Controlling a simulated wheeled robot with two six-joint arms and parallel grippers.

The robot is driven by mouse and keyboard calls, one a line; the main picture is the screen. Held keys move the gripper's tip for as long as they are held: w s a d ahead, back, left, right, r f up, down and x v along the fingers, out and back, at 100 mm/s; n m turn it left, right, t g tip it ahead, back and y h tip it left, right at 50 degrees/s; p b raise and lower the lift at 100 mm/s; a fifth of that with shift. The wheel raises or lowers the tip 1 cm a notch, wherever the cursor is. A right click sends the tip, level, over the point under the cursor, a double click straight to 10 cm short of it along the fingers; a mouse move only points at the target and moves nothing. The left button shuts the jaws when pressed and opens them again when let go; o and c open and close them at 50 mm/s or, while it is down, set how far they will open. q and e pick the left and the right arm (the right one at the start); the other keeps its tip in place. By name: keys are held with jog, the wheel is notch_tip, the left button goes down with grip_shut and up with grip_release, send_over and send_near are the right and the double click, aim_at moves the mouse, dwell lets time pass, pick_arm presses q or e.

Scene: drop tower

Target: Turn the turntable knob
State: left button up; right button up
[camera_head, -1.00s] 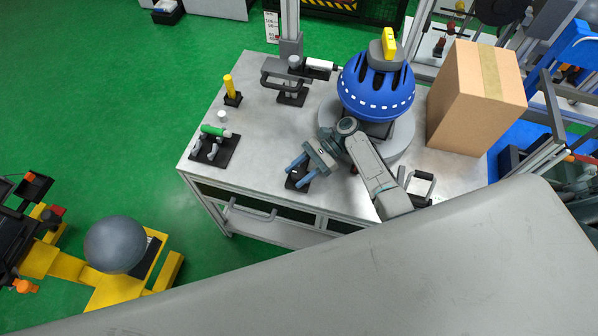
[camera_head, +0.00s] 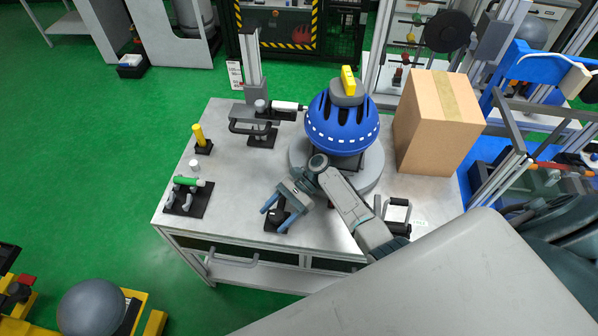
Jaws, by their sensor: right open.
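The turntable (camera_head: 371,184) is a round grey disc on the metal table. A blue helmet (camera_head: 341,131) with a yellow-topped grey cap sits above it. My right gripper (camera_head: 278,211) is at the disc's front left, its two blue-grey fingers apart and pointing to the lower left. A small black piece (camera_head: 281,217) shows between and below the fingers. I cannot tell whether this is the knob or whether the fingers touch it. The gripper and arm hide part of the disc's front. My left gripper is not in view.
A cardboard box (camera_head: 436,124) stands right of the turntable. A black clamp with a handle (camera_head: 262,128) is behind left. A green-handled tool (camera_head: 187,182) and a yellow peg (camera_head: 199,135) stand at the left. A black handle fixture (camera_head: 397,212) is near the front right.

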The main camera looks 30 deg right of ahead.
jog(key=shift+m+t, duration=0.4)
jog(key=shift+t, duration=0.1)
